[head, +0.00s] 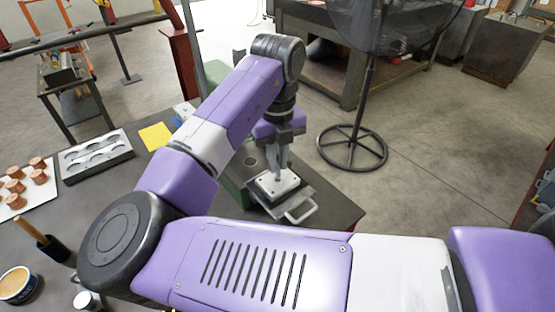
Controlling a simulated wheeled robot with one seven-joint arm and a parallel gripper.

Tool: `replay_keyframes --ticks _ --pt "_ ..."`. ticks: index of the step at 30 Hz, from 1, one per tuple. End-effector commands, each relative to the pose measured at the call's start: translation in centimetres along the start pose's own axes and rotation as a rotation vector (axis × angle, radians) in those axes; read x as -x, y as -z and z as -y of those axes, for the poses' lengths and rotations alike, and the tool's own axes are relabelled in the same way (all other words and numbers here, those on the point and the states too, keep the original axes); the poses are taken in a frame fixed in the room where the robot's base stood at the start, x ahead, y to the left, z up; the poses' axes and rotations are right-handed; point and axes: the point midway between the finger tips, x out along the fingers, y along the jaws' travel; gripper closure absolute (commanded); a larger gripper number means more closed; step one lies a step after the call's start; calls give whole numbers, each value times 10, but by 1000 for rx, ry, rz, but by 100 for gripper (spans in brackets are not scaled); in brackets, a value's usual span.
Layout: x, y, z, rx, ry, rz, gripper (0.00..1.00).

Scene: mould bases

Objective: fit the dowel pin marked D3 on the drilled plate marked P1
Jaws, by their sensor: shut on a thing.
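A pale metal plate (266,187) with small dark holes lies flat near the right end of the table. No marking can be read on it. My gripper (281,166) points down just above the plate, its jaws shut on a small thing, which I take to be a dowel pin. The pin is too small and too much covered by the fingers to make out, and its mark cannot be read. Whether its lower end touches the plate or enters a hole cannot be told.
The plate sits on a dark block with a handle (299,213). A grey tray with round recesses (96,158), copper-coloured cylinders (39,171) on a white board, a yellow sheet (155,136) and a tin (17,286) are further left. A fan stand (352,150) is beyond the table.

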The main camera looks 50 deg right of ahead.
Motion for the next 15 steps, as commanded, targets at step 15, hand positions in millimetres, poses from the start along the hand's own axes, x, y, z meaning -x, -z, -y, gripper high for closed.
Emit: replay_keyframes --ticks 15 --pt "-8 0 0 0 0 -1 100"
